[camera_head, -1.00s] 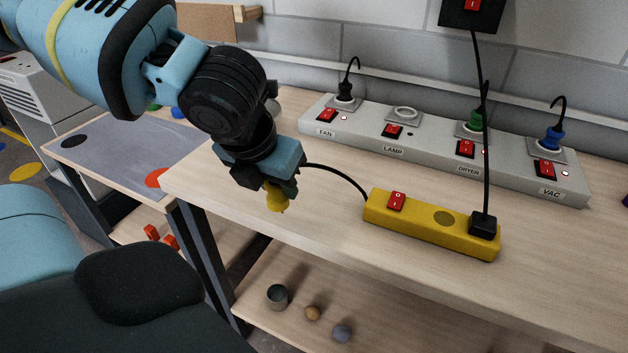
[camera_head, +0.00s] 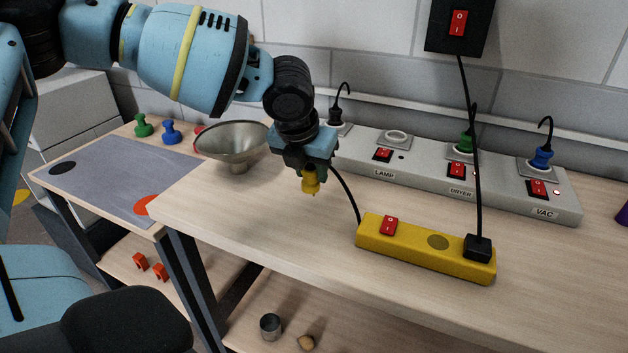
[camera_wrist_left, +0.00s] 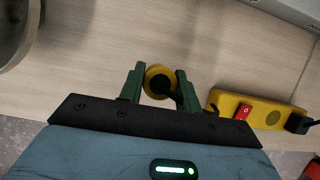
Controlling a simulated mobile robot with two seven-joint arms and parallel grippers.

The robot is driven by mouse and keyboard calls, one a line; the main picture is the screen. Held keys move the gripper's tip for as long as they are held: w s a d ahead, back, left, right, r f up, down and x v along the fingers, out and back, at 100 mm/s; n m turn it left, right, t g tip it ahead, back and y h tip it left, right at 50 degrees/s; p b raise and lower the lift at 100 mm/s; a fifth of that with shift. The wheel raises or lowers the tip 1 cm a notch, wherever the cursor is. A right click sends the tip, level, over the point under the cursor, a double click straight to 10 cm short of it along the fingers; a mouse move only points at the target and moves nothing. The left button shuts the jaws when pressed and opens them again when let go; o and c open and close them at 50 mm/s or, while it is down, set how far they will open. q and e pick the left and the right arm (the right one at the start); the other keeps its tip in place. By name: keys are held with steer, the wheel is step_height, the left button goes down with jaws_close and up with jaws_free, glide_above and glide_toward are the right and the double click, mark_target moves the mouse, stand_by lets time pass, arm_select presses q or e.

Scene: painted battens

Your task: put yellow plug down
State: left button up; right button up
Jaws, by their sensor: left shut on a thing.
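The yellow plug (camera_head: 310,181) hangs prongs-down in my left gripper (camera_head: 306,172), above the wooden bench top (camera_head: 240,215). In the left wrist view, the plug (camera_wrist_left: 153,78) sits between the two green fingers of the left gripper (camera_wrist_left: 158,88), which is shut on it. A black cord runs from near the gripper to the yellow power strip (camera_head: 400,247), which lies to the right on the bench. The strip has a red switch (camera_head: 388,225), an empty round socket (camera_head: 438,242) and a black plug (camera_head: 478,247) at its right end. My right gripper is not in view.
A grey outlet bar (camera_head: 420,170) with switches and plugs runs along the back. A grey mat (camera_head: 110,175) lies on the left table. The bench front left of the yellow strip is clear.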

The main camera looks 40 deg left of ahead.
mark_target(314, 185)
arm_select(q)
steer(key=shift+w, duration=0.45)
steer(key=shift+w+a+f, duration=0.1)
steer(key=shift+w+f, duration=0.1)
steer(key=shift+w, duration=0.05)
steer(key=shift+f, duration=1.55)
steer(key=shift+f+b, duration=0.3)
steer(key=shift+f, duration=0.35)
steer(key=o, duration=1.1)
steer(key=shift+c, duration=0.2)
